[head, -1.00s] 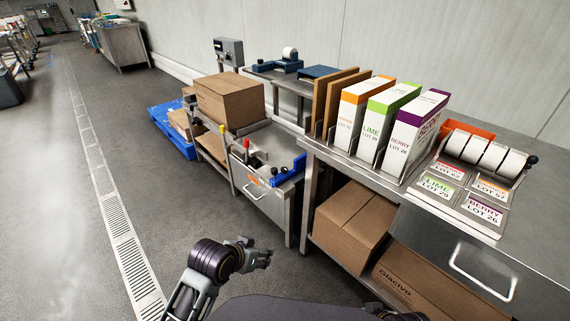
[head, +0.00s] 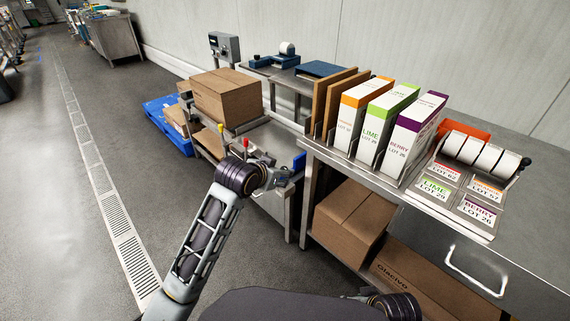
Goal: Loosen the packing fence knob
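The steel packing bench (head: 268,139) stands in the middle of the head view, with a large brown carton at its back left. A red-topped handle (head: 245,143) and a yellow-topped one (head: 221,128) stand up along its front side. A blue fence part (head: 299,161) shows at its right end. My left gripper (head: 283,178) is over the front right of this bench, close to the blue part. Its fingers are small and dark, and I cannot tell whether they are open or touch anything. The dark knob area is hidden behind my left wrist and gripper. My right gripper (head: 362,296) shows only partly at the bottom edge.
A steel table on the right holds flavour cartons (head: 372,122), label rolls (head: 480,153) and label cards. Brown boxes (head: 350,218) sit on its lower shelf. A blue pallet (head: 165,122) lies beyond the packing bench. The floor to the left is clear.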

